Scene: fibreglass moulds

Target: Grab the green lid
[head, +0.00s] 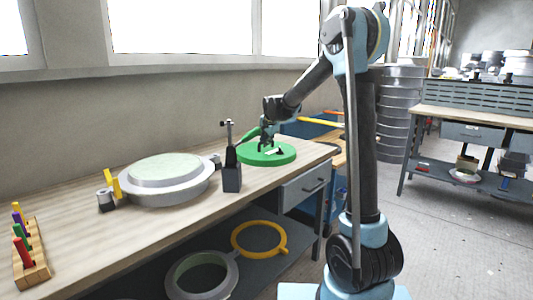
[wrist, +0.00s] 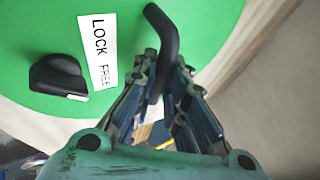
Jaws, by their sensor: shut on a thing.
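The green lid (head: 286,157) is a round disc at the far right end of the wooden workbench in the head view. In the wrist view its flat face (wrist: 200,20) carries a white "LOCK FREE" label (wrist: 104,48), a black knob (wrist: 57,77) and a bent black handle (wrist: 166,38). My gripper (head: 267,146) reaches down over the lid in the head view. In the wrist view its fingers (wrist: 164,80) are closed on the black handle. The lid appears to rest on the bench, but its underside is hidden.
A grey round mould (head: 152,190) with a pale green top lies mid-bench. A dark clamp-like stand (head: 232,178) is between it and the lid. A wooden block with coloured handles (head: 32,262) is at the left. A yellow ring (head: 243,249) lies on the lower shelf.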

